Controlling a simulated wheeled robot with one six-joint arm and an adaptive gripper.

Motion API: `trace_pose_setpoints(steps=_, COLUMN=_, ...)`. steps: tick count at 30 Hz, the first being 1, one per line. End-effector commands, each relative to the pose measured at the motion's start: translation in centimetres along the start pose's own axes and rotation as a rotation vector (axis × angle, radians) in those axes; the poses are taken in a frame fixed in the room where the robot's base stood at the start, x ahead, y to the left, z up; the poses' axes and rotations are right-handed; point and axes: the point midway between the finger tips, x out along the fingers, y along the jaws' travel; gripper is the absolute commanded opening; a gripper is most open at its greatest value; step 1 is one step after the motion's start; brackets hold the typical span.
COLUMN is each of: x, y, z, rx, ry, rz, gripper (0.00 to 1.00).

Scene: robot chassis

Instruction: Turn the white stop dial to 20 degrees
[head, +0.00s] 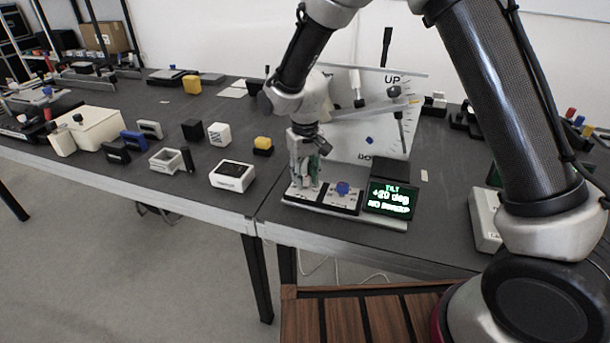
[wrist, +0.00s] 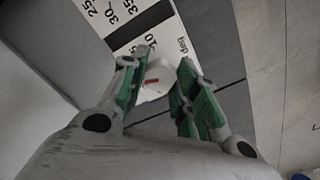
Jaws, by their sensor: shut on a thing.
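The white stop dial (wrist: 159,78) shows in the wrist view with a red mark on its face. My gripper (wrist: 162,72) has its green-padded fingers on either side of it and is shut on it. A white scale strip (wrist: 118,22) with black numbers, among them 25, 30 and 35, and "deg" lies beside the dial. In the head view my gripper (head: 304,182) points down at the left part of a low white and black panel (head: 322,206), and its fingers hide the dial. I cannot tell which number the red mark meets.
A blue knob (head: 343,188) sits on the panel to the right of my gripper. A display (head: 391,198) with green text headed "TILT" stands beside it. A large white board (head: 368,140) with a rod stands behind. A white box (head: 232,176) and several small blocks lie to the left.

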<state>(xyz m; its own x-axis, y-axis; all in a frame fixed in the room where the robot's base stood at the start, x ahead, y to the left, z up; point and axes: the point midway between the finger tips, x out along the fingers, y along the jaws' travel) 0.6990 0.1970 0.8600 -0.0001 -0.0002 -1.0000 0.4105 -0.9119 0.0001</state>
Motion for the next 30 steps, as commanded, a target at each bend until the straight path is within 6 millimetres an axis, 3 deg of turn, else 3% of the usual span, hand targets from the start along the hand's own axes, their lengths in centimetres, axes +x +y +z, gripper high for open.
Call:
trace_pose_setpoints(steps=1, x=0.0, y=0.0, z=0.0, rx=0.0, ry=-0.001, rz=0.0, gripper=0.06)
trace_pose_setpoints(steps=2, x=0.0, y=0.0, z=0.0, rx=0.0, ry=-0.001, rz=0.0, gripper=0.34)
trace_pose_setpoints(steps=5, x=0.0, y=0.0, z=0.0, rx=0.0, ry=-0.001, rz=0.0, gripper=0.52)
trace_pose_setpoints(steps=17, x=-0.6, y=0.0, z=-0.1, rx=-0.001, ry=0.002, rz=-0.001, gripper=0.53)
trace_pose_setpoints(steps=30, x=-9.4, y=0.0, z=-0.1, rx=-0.001, ry=0.003, rz=-0.001, gripper=0.53)
